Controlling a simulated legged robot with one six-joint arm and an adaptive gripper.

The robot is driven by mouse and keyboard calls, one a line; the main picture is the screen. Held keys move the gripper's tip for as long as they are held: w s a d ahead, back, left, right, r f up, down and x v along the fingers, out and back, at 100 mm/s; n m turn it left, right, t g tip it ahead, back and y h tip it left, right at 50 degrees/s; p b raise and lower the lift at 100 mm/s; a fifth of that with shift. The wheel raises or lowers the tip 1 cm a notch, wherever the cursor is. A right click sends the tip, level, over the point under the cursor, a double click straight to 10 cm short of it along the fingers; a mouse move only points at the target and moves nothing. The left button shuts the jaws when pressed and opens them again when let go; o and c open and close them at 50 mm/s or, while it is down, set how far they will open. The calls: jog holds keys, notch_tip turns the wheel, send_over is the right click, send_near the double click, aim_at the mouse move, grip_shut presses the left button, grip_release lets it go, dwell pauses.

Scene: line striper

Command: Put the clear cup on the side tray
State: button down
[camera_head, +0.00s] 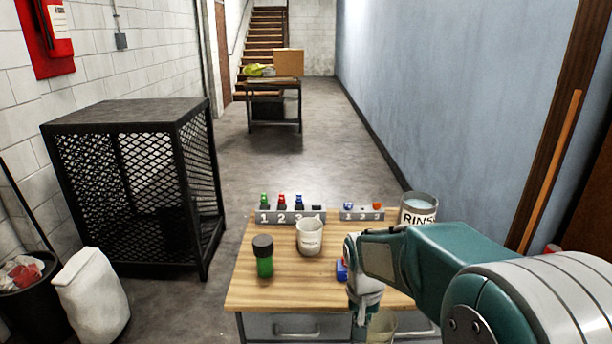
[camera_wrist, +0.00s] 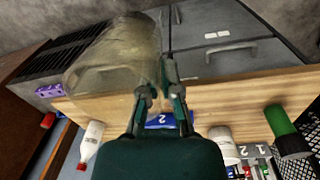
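The clear cup (camera_head: 384,327) is pale and see-through, at the table's front edge below my gripper (camera_head: 364,292). In the wrist view the cup (camera_wrist: 112,58) is large, tilted in the picture, at upper left. Its near edge lies between the fingertips of my gripper (camera_wrist: 159,82), which appear shut on its wall. My arm hides part of it in the head view. I cannot make out the side tray for certain; a dark grey ribbed surface with a purple label (camera_wrist: 48,90) shows at left in the wrist view.
On the wooden table (camera_head: 290,290) stand a cream cup (camera_head: 309,238), a green black-capped bottle (camera_head: 264,257), a RINSE can (camera_head: 418,209) and numbered racks (camera_head: 290,216). A blue block marked 2 (camera_wrist: 168,120) lies near my gripper. The table's front left is clear.

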jog(key=w+d+f+n, duration=0.1)
jog(key=w+d+f, duration=0.1)
jog(key=w+f, duration=0.2)
jog(key=w+d+f+n, duration=0.1)
jog(key=w+f, duration=0.2)
jog(key=f, duration=0.8)
jog(key=shift+w+d, duration=0.4)
